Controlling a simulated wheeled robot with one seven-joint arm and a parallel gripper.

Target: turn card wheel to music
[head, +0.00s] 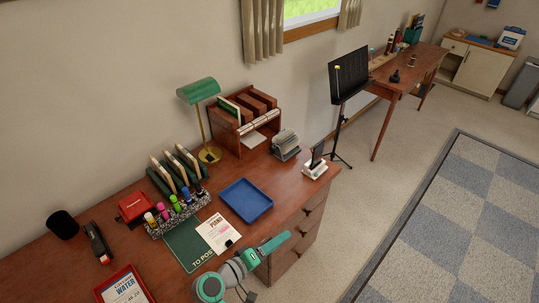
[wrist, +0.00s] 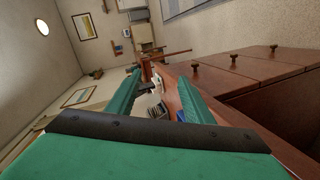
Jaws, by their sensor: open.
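The card wheel (head: 285,144), a grey rotary file of upright cards, stands on the desk to the right of the wooden shelf in the head view. Its card labels are too small to read. It seems to show small between my fingers in the wrist view (wrist: 154,110). My gripper (head: 287,238) is at the desk's front edge, in front of the blue tray and well apart from the card wheel. In the wrist view my gripper (wrist: 157,78) has its two green fingers spread apart, with nothing held.
A blue tray (head: 246,200) lies between my gripper and the card wheel. A white stand with a dark device (head: 315,164) is just right of the wheel. The wooden shelf (head: 227,132) and green lamp (head: 198,91) are behind. Drawers (head: 290,250) face the open floor.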

